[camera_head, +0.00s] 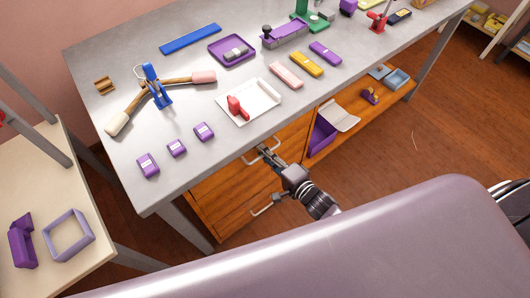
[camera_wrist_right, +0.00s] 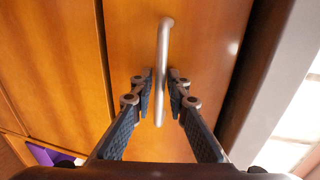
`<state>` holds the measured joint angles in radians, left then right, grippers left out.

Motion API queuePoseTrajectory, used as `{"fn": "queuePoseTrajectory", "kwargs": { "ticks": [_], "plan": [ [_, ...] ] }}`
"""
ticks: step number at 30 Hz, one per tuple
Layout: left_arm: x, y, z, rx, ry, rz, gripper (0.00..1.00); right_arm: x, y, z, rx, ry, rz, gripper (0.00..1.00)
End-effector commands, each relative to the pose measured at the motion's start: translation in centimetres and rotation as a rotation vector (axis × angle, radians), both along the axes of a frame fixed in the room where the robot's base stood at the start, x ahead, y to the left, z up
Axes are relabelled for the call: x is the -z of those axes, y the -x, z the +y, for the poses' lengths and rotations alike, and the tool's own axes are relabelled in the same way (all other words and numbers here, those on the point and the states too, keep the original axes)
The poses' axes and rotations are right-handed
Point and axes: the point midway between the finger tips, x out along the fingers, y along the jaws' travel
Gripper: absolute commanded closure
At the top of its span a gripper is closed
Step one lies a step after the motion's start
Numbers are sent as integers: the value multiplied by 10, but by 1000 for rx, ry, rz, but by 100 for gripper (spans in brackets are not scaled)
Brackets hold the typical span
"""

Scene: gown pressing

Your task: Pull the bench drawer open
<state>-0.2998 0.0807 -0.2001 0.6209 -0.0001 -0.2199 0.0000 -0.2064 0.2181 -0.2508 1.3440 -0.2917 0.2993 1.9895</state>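The wooden bench drawer front (camera_head: 235,178) sits under the left part of the grey workbench. Its metal bar handle (camera_head: 252,160) is on the upper drawer, which looks closed. In the right wrist view, the handle (camera_wrist_right: 163,60) runs between the two fingers of my right gripper (camera_wrist_right: 160,85). The fingers are apart, one on each side of the bar, with a visible gap on the left side. In the head view, my right gripper (camera_head: 266,154) reaches in at the handle. A second handle (camera_head: 264,208) is on a lower drawer. My left gripper is not in view.
The workbench (camera_head: 130,75) carries a white tray (camera_head: 262,110), purple blocks and tools. An open shelf (camera_head: 345,135) with a purple bin (camera_head: 322,137) is right of the drawers. A pale side table (camera_head: 45,180) stands left. Bare floor (camera_head: 420,150) lies at right.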

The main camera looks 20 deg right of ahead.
Motion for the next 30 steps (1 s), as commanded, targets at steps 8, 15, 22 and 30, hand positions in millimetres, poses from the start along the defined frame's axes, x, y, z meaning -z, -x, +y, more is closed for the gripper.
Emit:
{"fn": "queuePoseTrajectory", "kwargs": {
  "ticks": [8, 15, 22, 30],
  "plan": [
    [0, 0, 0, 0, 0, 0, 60, 0, 0, 0, 0, 0, 0, 100],
    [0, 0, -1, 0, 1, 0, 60, 0, 0, 0, 0, 0, 0, 100],
    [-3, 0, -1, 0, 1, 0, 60, 0, 6, -2, 0, 2, 2, 100],
    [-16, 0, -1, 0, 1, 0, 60, 0, 48, -17, 1, 3, 8, 100]
  ]
}}
